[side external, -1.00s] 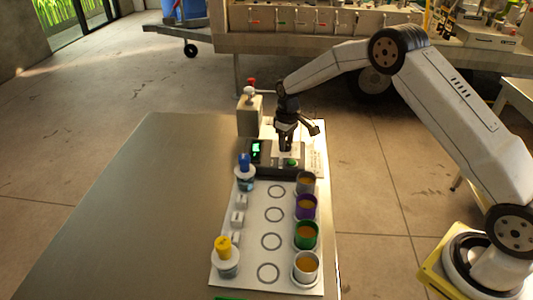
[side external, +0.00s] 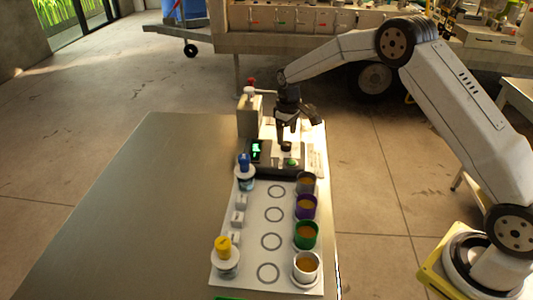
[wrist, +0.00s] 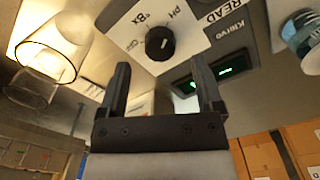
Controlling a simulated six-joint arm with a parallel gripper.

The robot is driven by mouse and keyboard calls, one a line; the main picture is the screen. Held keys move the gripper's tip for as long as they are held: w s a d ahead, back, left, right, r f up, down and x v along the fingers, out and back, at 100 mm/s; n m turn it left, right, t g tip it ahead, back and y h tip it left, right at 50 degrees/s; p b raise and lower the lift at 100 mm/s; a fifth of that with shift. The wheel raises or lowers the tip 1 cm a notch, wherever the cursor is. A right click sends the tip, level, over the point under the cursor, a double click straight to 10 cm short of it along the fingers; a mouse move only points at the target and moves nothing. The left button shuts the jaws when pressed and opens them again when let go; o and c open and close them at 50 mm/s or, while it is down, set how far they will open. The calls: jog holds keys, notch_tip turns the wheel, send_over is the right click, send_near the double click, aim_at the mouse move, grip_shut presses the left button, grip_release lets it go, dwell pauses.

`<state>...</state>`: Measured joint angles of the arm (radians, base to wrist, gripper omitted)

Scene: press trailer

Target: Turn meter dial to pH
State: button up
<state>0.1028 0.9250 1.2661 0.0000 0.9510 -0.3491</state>
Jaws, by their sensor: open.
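The meter (side external: 268,170) is a dark box with a lit green screen (side external: 256,149) at the far end of the white tray. The dial also shows in the side view (side external: 286,147). My gripper (wrist: 162,75) is open and empty. Its fingers are spread to either side of the dial, apart from it, and in the side view it hangs just above the meter.
A READ button label (wrist: 212,18) is beside the dial. A beige stand (side external: 250,117) is behind the meter. A blue-capped bottle (side external: 244,175), a yellow-capped bottle (side external: 226,262) and several coloured cups, such as the purple one (side external: 306,207), stand on the tray. The table's left part is clear.

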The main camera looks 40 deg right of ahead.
aim_at(286, 143)
jog(key=shift+r, duration=2.25)
jog(key=shift+s, duration=0.1)
jog(key=shift+s+a+r, duration=0.25)
jog(key=shift+s+r, duration=0.05)
jog(key=shift+s, duration=0.25)
jog(key=s+a+m+t, duration=0.1)
jog(key=s+a, duration=0.1)
jog(key=s, duration=1.1)
jog(key=s+a+m+t, duration=0.1)
jog(key=s+a, duration=0.2)
jog(key=s, duration=1.1)
jog(key=shift+a+r+m+t, duration=0.15)
jog(key=shift+r+m+t, duration=0.15)
jog(key=shift+r+m, duration=0.1)
